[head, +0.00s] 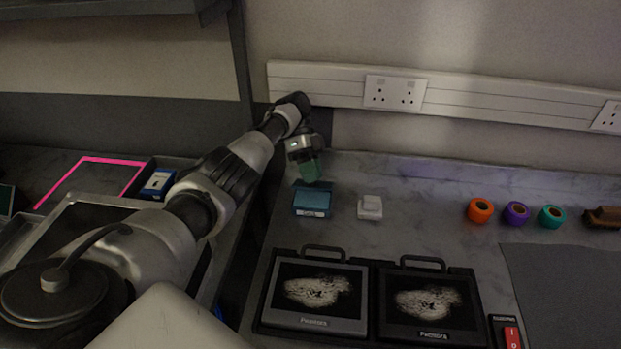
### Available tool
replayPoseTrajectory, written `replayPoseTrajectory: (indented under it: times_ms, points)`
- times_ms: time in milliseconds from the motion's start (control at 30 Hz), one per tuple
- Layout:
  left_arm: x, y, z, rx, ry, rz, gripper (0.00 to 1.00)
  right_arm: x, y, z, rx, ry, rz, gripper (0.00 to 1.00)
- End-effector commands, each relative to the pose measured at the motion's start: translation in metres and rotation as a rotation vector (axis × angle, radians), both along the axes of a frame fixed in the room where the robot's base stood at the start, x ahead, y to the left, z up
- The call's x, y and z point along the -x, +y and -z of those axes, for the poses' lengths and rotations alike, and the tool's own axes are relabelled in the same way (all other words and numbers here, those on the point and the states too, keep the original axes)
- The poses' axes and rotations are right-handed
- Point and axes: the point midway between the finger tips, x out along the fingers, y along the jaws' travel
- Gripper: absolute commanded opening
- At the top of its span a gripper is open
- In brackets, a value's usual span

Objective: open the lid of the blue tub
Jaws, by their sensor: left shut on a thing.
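The blue tub (311,205) is a small box with a pale label on its front, standing on the grey worktop left of centre. My left arm reaches in from the left, and my left gripper (309,178) points down at the tub's back edge, with green at its fingers. It is shut on the tub's lid (298,184), a dark strip showing at the back of the tub. The fingers hide part of the lid, and its exact angle is too small to tell. My right gripper is not in view.
A small white box (370,207) stands just right of the tub. Two framed panels with handles (318,293) lie in front. Orange (480,210), purple (515,213) and teal (551,216) rolls stand at right. A wall trunking with sockets (394,92) runs behind.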

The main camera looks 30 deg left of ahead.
Motion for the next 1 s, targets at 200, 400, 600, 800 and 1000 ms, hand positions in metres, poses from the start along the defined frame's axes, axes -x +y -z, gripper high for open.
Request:
replayPoseTrajectory:
  times_ms: [200,400,600,800,1000]
  points:
    - [-0.0029,-0.0006,-0.0006,0.020,0.042,-0.001,0.00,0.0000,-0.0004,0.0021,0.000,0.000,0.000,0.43]
    - [-0.0026,0.0012,-0.0027,0.028,0.060,-0.004,0.00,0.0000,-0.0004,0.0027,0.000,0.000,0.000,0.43]
    - [-0.0024,0.0021,-0.0039,0.031,0.065,-0.007,0.00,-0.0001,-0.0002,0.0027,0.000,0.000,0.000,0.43]
    - [-0.0024,0.0023,-0.0043,0.031,0.065,-0.007,0.00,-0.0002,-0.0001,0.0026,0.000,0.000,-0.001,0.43]
    - [-0.0025,0.0024,-0.0047,0.031,0.064,-0.007,0.31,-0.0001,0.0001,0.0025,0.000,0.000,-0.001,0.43]
